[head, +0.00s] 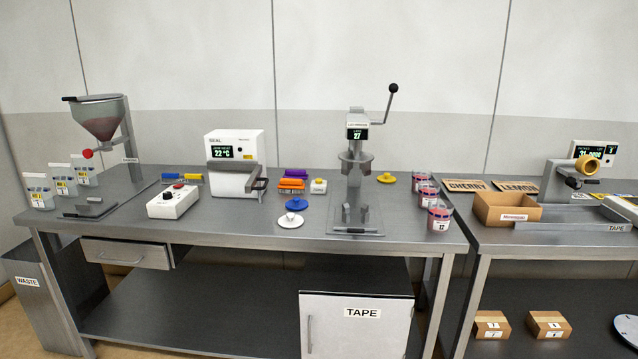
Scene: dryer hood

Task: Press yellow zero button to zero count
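No button that I can read as a zero button shows in the head view. A lever press (355,165) stands mid-table with a small display (357,134) that reads 27. Its raised lever ends in a black ball (393,88). A yellow disc with a knob (387,177) lies on the table to the right of the press. A white sealer (234,160) has a display reading 22 °C and a small yellowish mark. Neither of my grippers is in view.
A white control box (173,202) with a red knob, blue and white knobbed discs (290,220), and several filled cups (438,216) stand on the steel table (240,230). A hopper (105,118) stands left. The right table holds a cardboard box (507,211) and tape dispenser (577,172).

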